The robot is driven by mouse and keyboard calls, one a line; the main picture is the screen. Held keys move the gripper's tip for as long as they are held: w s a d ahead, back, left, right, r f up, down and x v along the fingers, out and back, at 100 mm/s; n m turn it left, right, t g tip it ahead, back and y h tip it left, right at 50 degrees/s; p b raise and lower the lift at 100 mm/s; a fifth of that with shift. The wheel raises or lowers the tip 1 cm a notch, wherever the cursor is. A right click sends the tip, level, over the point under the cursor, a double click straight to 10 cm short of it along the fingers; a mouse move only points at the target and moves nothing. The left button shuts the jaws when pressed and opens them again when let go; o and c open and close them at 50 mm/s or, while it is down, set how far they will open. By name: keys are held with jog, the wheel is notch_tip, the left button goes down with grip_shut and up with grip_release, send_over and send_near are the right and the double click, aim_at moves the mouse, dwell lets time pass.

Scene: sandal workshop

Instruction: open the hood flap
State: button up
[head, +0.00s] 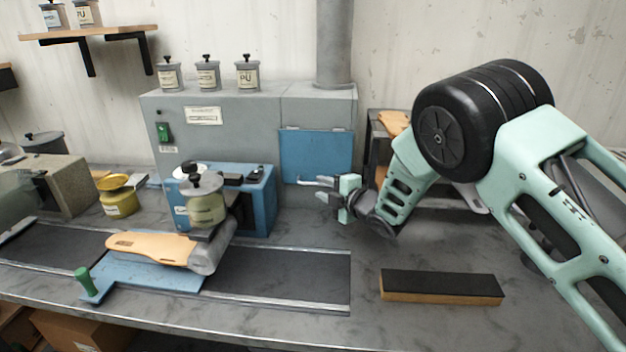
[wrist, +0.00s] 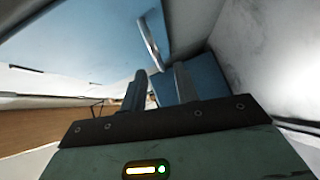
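The hood flap (head: 315,152) is a blue panel on the front of the grey cabinet. It hangs down and looks closed, with a thin pale handle (head: 307,182) along its lower edge. My gripper (head: 321,189) is just right of and near the handle, its two fingers pointing left and apart, with nothing between them. In the wrist view, a blue surface with a pale bar (wrist: 150,42) shows beyond the dark fingers (wrist: 159,88). I cannot tell whether a finger touches the handle.
The grey cabinet (head: 230,118) carries several lidded cans. A blue machine (head: 262,205) stands left of my gripper. A tan sole (head: 150,246) lies on a blue plate in front. A black-topped block (head: 440,287) lies at the right. A wooden shelf unit stands behind my arm.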

aim_at(314, 184)
jog(key=shift+p+x, duration=0.5)
jog(key=shift+x, duration=2)
grip_shut()
